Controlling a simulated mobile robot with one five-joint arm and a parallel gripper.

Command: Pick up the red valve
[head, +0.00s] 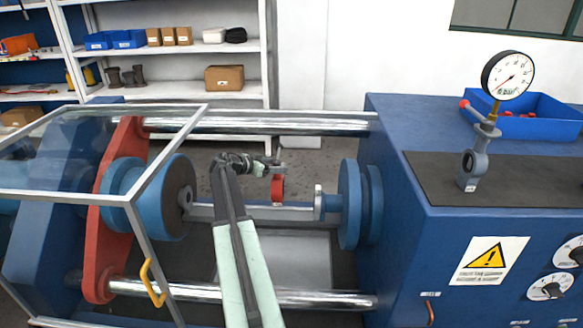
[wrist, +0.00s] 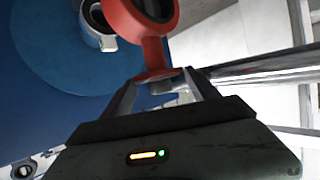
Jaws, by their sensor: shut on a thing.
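The red valve (head: 278,188) hangs at the end of my arm in the head view, above the grey rail between the blue round flanges. In the wrist view the red valve (wrist: 148,45) shows its ring at the top and its neck running down between my fingers. My gripper (wrist: 160,88) is shut on the neck's flanged end. In the head view my gripper (head: 268,168) is small and partly hidden by my arm. I cannot tell whether the valve touches the rail.
The blue left flange (head: 178,195) and blue right flange (head: 350,205) stand on either side. Steel bars (head: 270,124) run behind and in front. A clear-panelled guard (head: 172,150) is at left. A grey valve with a gauge (head: 474,165) and a blue bin (head: 540,127) stand on the right cabinet.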

